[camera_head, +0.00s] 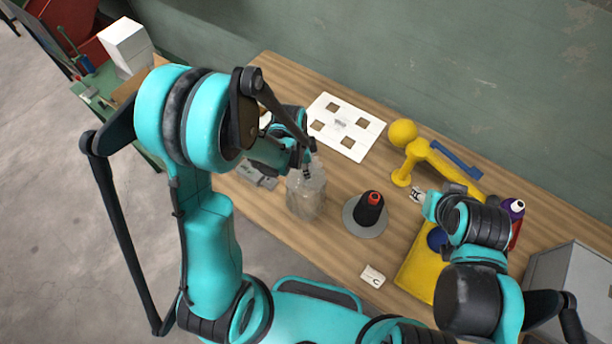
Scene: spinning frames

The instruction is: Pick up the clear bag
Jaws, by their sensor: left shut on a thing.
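The clear bag (306,196) stands on the wooden table, left of a black spool. It is see-through and its outline is faint. My left gripper (308,172) is at the top of the bag, pointing down, and is shut on it. The bag's lower part seems to be at or near the table surface; I cannot tell whether it touches.
A black spool with a red top (370,210) stands on a grey disc. A white plate with square holes (343,127) lies behind. A yellow device (425,152), a yellow tray (412,268) and a grey box (570,285) fill the right. A small white card (372,276) lies in front.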

